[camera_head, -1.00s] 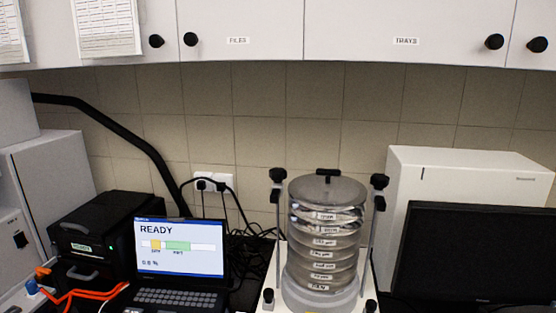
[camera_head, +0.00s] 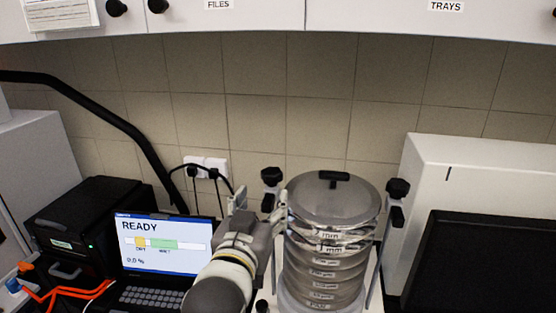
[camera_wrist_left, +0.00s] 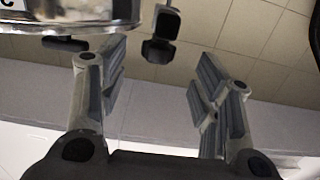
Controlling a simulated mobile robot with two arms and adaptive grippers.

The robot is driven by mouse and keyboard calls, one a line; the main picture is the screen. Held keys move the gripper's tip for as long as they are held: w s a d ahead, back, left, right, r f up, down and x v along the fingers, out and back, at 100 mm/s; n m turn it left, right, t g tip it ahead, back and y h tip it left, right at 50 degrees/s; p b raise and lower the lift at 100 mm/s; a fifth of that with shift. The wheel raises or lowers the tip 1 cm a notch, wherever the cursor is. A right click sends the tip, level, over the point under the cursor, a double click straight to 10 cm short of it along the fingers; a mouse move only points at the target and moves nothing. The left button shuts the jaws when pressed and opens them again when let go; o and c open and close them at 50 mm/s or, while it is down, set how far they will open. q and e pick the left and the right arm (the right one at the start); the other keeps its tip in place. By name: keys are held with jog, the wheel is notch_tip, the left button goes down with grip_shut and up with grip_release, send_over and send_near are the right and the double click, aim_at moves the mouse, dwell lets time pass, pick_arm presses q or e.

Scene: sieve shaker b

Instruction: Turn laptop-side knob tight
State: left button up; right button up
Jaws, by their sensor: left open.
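The sieve shaker's stack (camera_head: 325,265) of clear, labelled sieves stands upright under a grey lid (camera_head: 333,200). The laptop-side knob (camera_head: 271,175) is black and sits on top of the rod left of the stack. The knob also shows in the left wrist view (camera_wrist_left: 158,51), between my fingers in the picture; I see no contact. A dark block (camera_wrist_left: 167,22) is on the same rod. My left gripper (camera_head: 260,204) is open, just below the knob in the head view, with its fingers apart in the left wrist view (camera_wrist_left: 161,58). My right gripper is not in view.
The laptop (camera_head: 165,245) shows READY, left of my arm. The other knob (camera_head: 397,188) tops the right rod. A black monitor (camera_head: 480,265) and white box (camera_head: 480,170) stand right. Cables hang from a wall socket (camera_head: 205,168). The sieve stack is close beside my gripper.

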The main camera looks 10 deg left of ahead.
aim_at(269, 176)
pick_arm(q)
jog(key=shift+t, duration=0.3)
jog(key=w, duration=0.2)
jog(key=w+r, duration=0.1)
jog(key=w, duration=0.1)
jog(key=w+r, duration=0.1)
jog(key=shift+w, duration=0.4)
jog(key=w, duration=0.3)
jog(key=shift+f, duration=0.1)
jog(key=shift+w, duration=0.4)
jog(key=shift+c, duration=1.6)
jog(key=c, duration=0.5)
jog(key=shift+c, duration=1.2)
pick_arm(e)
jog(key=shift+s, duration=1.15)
